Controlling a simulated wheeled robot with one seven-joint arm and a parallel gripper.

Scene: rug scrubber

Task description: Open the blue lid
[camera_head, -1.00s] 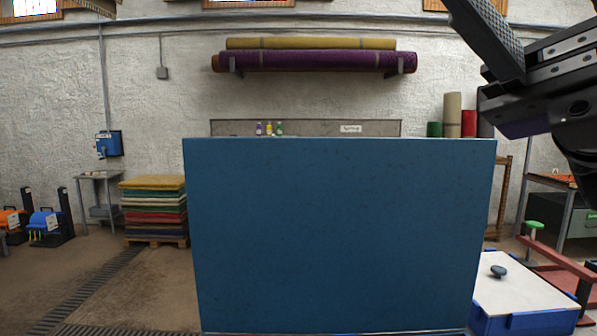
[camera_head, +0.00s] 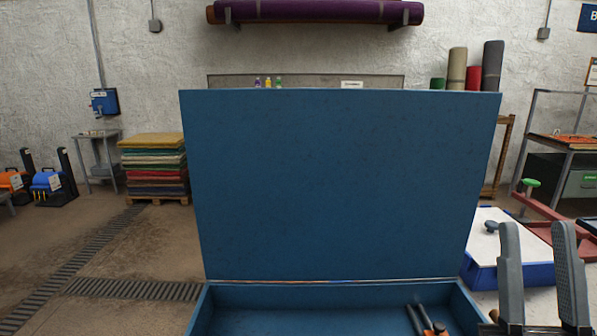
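The blue lid (camera_head: 340,185) stands upright, hinged along the back edge of a blue box (camera_head: 199,310). The lid is open and fills the middle of the view. The box's inside shows below it, with a black-handled tool with orange parts (camera_head: 428,322) near the right. The front of the box is cut off by the lower edge of the picture. My gripper (camera_head: 537,232) is at the lower right, to the right of the lid and box. Its two grey fingers point up and stand apart, with nothing seen between them.
A white-topped blue case (camera_head: 510,273) with a dark knob lies right of the box, behind my gripper. A red frame (camera_head: 535,236) stands beyond it. Stacked mats (camera_head: 155,165) on a pallet are at the left.

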